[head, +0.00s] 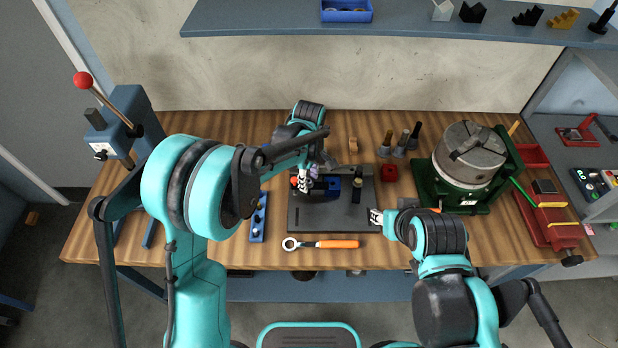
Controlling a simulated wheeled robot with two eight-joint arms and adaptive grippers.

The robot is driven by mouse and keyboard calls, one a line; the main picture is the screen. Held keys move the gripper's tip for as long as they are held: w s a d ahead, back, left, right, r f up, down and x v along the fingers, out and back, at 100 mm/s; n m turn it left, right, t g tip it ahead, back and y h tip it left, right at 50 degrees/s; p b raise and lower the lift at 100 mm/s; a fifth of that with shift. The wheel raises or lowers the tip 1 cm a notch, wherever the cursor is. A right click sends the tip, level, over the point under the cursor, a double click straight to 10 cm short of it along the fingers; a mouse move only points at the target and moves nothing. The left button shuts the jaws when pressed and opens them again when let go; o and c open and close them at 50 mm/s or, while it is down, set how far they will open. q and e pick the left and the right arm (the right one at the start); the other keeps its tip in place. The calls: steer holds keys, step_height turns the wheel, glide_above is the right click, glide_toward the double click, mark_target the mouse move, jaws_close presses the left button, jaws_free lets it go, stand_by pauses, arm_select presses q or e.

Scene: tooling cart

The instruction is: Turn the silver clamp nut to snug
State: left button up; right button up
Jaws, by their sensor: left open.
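A dark fixture plate (340,215) lies on the wooden bench, with a blue clamp block (345,186) and a black upright part (357,190) on it. My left gripper (304,183) is open over the left part of the plate, close beside the clamp block. A small silver-purple piece (315,171) shows next to its fingers; I cannot tell whether it is the silver clamp nut. My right gripper (377,216) is at the plate's right edge, mostly hidden by its own arm. A ratchet wrench with an orange handle (338,244) lies in front of the plate.
A blue holder (258,218) stands left of the plate. Several dark-topped bottles (401,146) and a red part (389,173) are behind it. A round chuck on a green base (425,187) and a red vise (545,228) stand right. A lever press (118,130) stands left.

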arm_select(q)
jaws_close()
steer(key=shift+m, duration=0.4)
steer(key=m+b, duration=0.1)
steer(key=m, duration=0.7)
steer(key=shift+m+b, duration=0.3)
steer(key=m, duration=0.4)
steer(key=shift+a+m+b, duration=0.1)
steer(key=shift+m+b, duration=0.3)
steer(key=shift+m, duration=2.3)
